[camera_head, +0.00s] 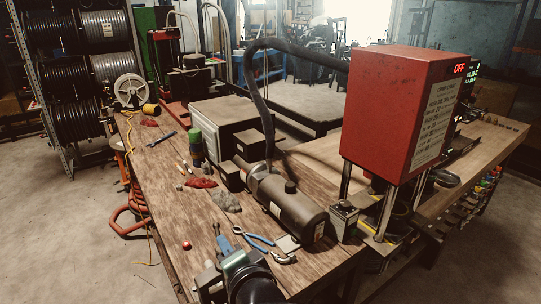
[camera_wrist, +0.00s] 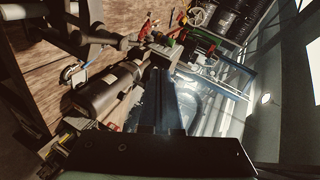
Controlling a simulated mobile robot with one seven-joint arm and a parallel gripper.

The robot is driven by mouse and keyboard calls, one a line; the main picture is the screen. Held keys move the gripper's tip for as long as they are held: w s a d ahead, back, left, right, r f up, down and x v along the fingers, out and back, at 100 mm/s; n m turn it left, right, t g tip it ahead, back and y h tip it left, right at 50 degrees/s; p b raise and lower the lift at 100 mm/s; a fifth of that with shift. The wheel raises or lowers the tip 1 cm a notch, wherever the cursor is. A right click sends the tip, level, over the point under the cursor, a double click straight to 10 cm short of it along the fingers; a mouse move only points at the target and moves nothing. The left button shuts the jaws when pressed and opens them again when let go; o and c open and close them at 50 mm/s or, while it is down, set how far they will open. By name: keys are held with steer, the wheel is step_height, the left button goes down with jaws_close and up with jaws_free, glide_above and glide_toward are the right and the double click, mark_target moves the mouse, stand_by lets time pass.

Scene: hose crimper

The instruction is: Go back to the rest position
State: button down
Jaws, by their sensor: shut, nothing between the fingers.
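My gripper (camera_wrist: 163,74) shows in the wrist view as dark fingers lying close together, shut and empty. It is held clear of things, pointing out over the bench area, in a view rolled on its side. The red crimper (camera_head: 390,115) stands at the right on metal posts, with a lit red "OFF" sign. A dark motor cylinder (camera_head: 290,205) lies on the wooden bench (camera_head: 170,205); it also shows left of my fingers in the wrist view (camera_wrist: 105,98).
A thick black hose (camera_head: 290,48) arches over the bench towards the crimper. A grey box (camera_head: 222,120), a green-capped bottle (camera_head: 196,145), blue pliers (camera_head: 255,238), rags and a red ball (camera_head: 187,245) crowd the top. Hose spools (camera_head: 75,70) stand back left.

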steer(key=s+d+r+n+t+h, duration=0.25)
steer(key=d+r+n, duration=0.2)
steer(key=r, duration=0.45)
steer(key=s+d+r+n+t+h, duration=0.1)
steer(key=d+r+n+t+h, duration=0.15)
steer(key=d+r+n, duration=0.4)
steer(key=s+a+r+t+b, duration=0.1)
steer(key=s+r+t+b, duration=0.2)
steer(key=s+r, duration=0.3)
steer(key=s+a+r+m+t+h+b, duration=0.1)
steer(key=s+r+t+b, duration=0.2)
steer(key=r, duration=1.2)
steer(key=s+t, duration=0.3)
steer(key=s, duration=0.1)
steer(key=shift+a+t, duration=0.25)
steer(key=shift+t, duration=0.05)
steer(key=shift+f, duration=0.1)
